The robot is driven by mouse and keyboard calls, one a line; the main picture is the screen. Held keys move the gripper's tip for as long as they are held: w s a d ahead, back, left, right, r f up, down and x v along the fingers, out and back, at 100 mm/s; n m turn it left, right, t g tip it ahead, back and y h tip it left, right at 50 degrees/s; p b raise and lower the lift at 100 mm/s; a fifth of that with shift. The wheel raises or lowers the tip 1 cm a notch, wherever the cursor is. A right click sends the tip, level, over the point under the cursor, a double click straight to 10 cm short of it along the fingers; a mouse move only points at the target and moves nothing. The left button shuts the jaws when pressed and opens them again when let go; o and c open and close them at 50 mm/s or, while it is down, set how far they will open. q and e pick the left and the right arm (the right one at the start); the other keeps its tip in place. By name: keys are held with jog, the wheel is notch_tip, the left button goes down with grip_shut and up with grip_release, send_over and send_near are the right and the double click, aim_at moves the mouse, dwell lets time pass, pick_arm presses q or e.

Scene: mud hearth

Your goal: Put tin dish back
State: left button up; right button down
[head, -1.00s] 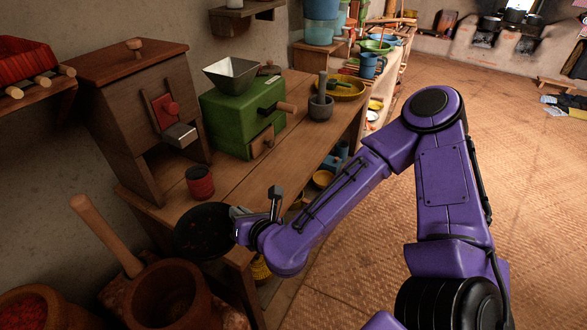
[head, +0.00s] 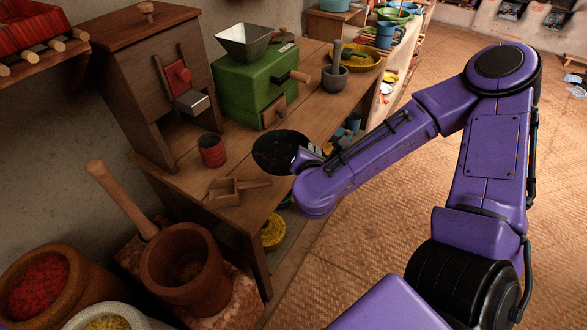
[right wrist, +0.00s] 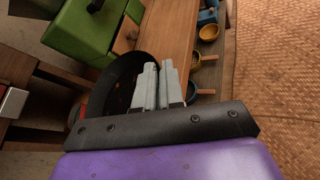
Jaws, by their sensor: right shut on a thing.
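The tin dish (head: 276,150) is a dark, round, shallow dish with a few small reddish specks inside. My right gripper (head: 306,153) is shut on its right side and holds it by the table's front edge, right of the red tin. In the right wrist view the grey fingers (right wrist: 157,72) lie over the rim of the dark dish (right wrist: 118,84). I cannot tell from these views how high the dish is above the tabletop. My left gripper is not in view.
The wooden table (head: 185,178) holds a red tin (head: 211,150), a wooden scoop (head: 226,191), a green mill (head: 245,95), a stone mortar (head: 335,78) and a yellow dish (head: 362,57). A large wooden mortar (head: 185,272) stands in front. Bare tabletop lies right of the mill.

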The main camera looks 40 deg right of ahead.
jog(key=w+f+b, duration=0.1)
jog(key=b, duration=0.1)
jog(key=shift+d+f+b, duration=0.1)
jog(key=shift+b, duration=0.25)
jog(key=w, duration=0.2)
jog(key=p, duration=0.1)
jog(key=shift+w+d+f, duration=0.25)
jog(key=shift+w+f, duration=0.1)
jog(key=shift+w, duration=0.05)
jog(key=w+f, duration=0.2)
jog(key=f, duration=0.1)
jog(key=w+f, duration=0.1)
jog(key=shift+w+d+f, duration=0.25)
jog(key=shift+w+f, duration=0.05)
jog(key=shift+w, duration=0.1)
jog(key=f, duration=0.4)
jog(key=shift+w+d, duration=0.1)
jog(key=shift+w, duration=0.3)
jog(key=c, duration=1.3)
grip_release()
jog(key=shift+f, duration=0.1)
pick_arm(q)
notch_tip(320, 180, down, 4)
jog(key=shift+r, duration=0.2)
pick_arm(e)
jog(key=shift+o, duration=0.2)
